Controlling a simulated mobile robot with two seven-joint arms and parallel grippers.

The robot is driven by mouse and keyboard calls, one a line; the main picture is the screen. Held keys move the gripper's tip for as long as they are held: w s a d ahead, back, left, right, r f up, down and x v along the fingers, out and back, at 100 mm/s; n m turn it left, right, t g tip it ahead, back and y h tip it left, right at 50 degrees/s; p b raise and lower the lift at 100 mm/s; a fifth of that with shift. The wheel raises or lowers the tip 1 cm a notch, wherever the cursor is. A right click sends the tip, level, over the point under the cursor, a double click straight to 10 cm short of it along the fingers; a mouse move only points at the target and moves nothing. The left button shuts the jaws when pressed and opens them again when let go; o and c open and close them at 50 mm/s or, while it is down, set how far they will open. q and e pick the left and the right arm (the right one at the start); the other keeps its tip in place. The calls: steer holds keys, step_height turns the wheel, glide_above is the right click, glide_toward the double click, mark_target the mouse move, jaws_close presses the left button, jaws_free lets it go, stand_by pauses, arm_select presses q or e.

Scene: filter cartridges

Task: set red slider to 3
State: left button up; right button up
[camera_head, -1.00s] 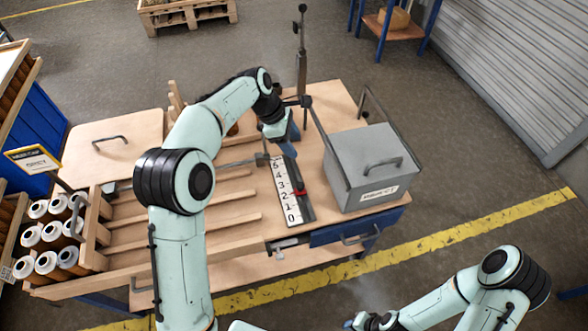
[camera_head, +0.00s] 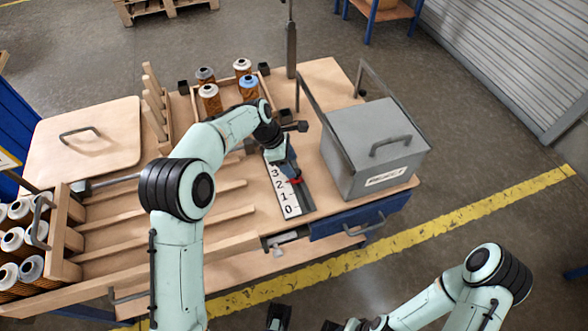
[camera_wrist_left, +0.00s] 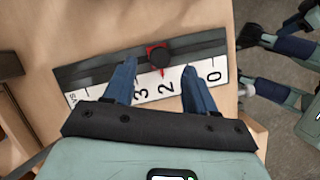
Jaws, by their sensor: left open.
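The red slider (camera_head: 295,182) sits on a dark track beside a white number scale (camera_head: 280,190). In the left wrist view the slider (camera_wrist_left: 154,50) has a dark round knob, and its red pointer is at about the 2 on the scale (camera_wrist_left: 150,91). My left gripper (camera_head: 291,172) is over the track. In the wrist view its two blue fingers (camera_wrist_left: 157,66) are open, one on each side of the slider, with gaps between them and the knob. The left finger is near the 3; the right one hides the 1. My right gripper is at the bottom edge, mostly cut off.
A grey lidded box (camera_head: 365,150) stands just right of the scale, above a blue drawer (camera_head: 350,222). Several cartridges (camera_head: 210,98) stand in a wooden tray behind my left arm. Wooden lanes (camera_head: 130,228) lie to the left.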

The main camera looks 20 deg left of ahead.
mark_target(296, 171)
arm_select(q)
steer(key=shift+x, duration=1.8)
